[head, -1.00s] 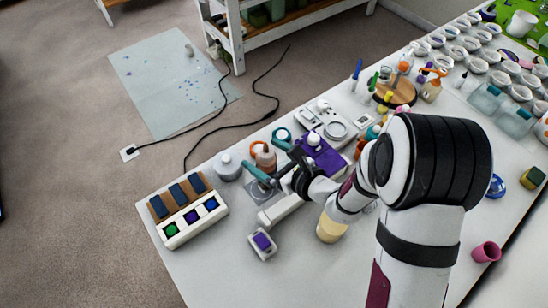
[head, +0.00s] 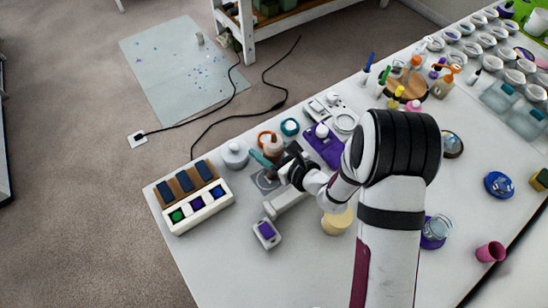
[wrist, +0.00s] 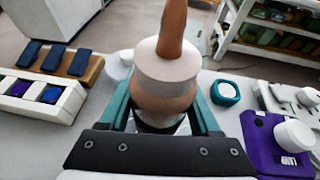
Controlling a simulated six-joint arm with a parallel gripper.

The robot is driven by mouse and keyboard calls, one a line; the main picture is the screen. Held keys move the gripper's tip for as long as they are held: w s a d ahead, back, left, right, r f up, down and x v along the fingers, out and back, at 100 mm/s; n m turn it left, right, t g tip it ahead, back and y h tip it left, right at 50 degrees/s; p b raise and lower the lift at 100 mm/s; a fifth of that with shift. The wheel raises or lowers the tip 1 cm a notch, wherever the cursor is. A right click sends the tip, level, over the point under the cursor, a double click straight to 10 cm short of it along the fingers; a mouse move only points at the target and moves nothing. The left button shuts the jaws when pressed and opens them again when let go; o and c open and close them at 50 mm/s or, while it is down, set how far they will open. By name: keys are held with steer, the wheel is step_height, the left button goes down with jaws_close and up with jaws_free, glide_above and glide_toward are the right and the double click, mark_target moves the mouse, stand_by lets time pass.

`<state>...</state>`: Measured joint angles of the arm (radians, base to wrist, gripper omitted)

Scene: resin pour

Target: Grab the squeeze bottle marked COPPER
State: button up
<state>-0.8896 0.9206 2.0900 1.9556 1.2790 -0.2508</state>
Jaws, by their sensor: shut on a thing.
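A squeeze bottle (head: 273,147) with a copper-brown body stands near the table's far edge in the head view. In the wrist view the bottle (wrist: 165,102) shows from above, with a pale collar and a brown nozzle pointing away. No lettering on it can be read. My gripper (head: 268,163) has its teal fingers at the bottle's sides. In the wrist view my gripper (wrist: 162,112) is shut on the bottle, one finger on each side. The lower part of the bottle is hidden by my gripper.
A white switch box (head: 198,208) and a pale round jar (head: 235,155) stand to the left. A teal ring-shaped thing (head: 290,127) and a purple scale-like device (head: 326,150) are close on the right. A small device (head: 267,233) lies nearer. The front table is mostly clear.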

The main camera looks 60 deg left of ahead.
jaws_close()
steer(key=shift+r, duration=0.1)
